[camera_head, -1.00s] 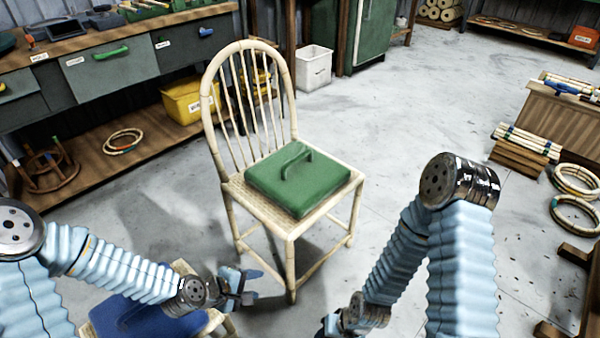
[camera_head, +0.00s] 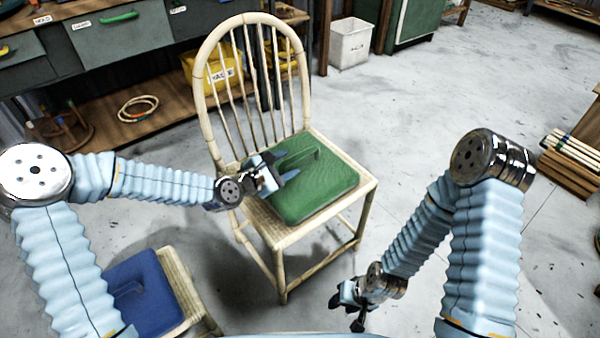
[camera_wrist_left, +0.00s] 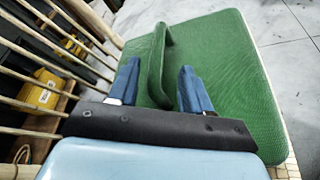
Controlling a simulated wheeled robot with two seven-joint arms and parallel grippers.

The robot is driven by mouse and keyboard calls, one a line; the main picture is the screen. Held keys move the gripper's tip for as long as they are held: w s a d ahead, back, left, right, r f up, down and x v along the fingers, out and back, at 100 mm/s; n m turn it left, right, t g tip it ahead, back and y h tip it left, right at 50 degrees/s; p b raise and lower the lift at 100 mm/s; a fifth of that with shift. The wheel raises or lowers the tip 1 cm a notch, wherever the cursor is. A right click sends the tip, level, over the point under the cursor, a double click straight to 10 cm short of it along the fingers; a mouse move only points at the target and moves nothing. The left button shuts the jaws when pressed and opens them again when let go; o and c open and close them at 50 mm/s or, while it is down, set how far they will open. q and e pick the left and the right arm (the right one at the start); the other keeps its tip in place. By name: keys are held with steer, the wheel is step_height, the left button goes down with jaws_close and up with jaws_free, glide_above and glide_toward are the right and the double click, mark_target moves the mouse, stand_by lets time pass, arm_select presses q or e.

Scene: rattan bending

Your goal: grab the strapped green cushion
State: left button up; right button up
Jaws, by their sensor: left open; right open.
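The green cushion (camera_head: 322,191) lies on the seat of a pale rattan chair (camera_head: 364,212), with its raised green strap (camera_head: 300,158) on top. In the left wrist view the cushion (camera_wrist_left: 228,70) fills the right half, and the strap (camera_wrist_left: 158,62) stands up from it. My left gripper (camera_head: 283,168) is open at the strap's left end, over the cushion. In the wrist view its blue fingers (camera_wrist_left: 158,82) are apart, one on each side of the strap's near end. Contact with the strap cannot be told. My right gripper (camera_head: 352,305) is open and empty, low at the right of the chair.
A blue cushion (camera_head: 136,290) lies on another rattan seat (camera_head: 181,284) at the lower left. The chair's spindled back (camera_head: 205,92) rises behind the left gripper. A workbench (camera_head: 113,45) stands behind.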

mark_target(290, 160)
arm_select(q)
steer(key=x, duration=0.5)
steer(key=shift+w+a, duration=0.15)
jaws_close()
steer(key=shift+r, duration=0.1)
